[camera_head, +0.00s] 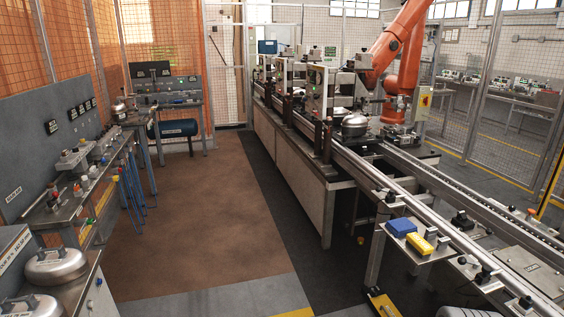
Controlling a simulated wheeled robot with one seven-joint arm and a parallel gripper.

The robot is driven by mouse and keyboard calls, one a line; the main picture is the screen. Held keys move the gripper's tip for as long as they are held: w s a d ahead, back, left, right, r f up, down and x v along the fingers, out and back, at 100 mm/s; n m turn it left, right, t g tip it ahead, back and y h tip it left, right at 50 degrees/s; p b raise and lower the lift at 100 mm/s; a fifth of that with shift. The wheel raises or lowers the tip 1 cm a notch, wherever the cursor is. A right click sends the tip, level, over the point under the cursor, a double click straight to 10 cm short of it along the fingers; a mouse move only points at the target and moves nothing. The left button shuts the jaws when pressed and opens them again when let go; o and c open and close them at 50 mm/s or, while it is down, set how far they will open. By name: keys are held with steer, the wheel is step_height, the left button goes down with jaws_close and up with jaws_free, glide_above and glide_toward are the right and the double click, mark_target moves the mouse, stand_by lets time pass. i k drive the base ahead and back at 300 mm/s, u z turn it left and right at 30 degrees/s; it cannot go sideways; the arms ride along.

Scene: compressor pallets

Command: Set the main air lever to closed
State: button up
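My gripper does not show in the head view. I cannot pick out the main air lever for certain. A back bench with a dark panel (150,75) stands at the far end of the aisle, with a blue tank (178,129) under it. Small fittings on that bench are too small to read. A left workbench (62,212) carries several grey fixtures and small knobs or handles, with signs on the grey board behind it and blue hoses hanging from its front. No lever position can be read at this distance.
A brown floor aisle (190,220) lies open between the left benches and the long conveyor (300,150) on the right. An orange robot arm (405,60) stands behind the conveyor. Silver domed housings (57,266) sit at lower left. Blue and yellow boxes (402,227) rest on a side shelf.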

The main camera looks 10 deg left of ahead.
mark_target(55, 195)
steer(key=u, duration=0.8)
steer(key=i, duration=1.55)
steer(key=u, duration=1.25)
steer(key=i, duration=1.6)
steer(key=z, duration=0.4)
steer(key=i, duration=0.9)
steer(key=u, duration=0.9)
steer(key=i, duration=0.9)
steer(key=u, duration=0.7)
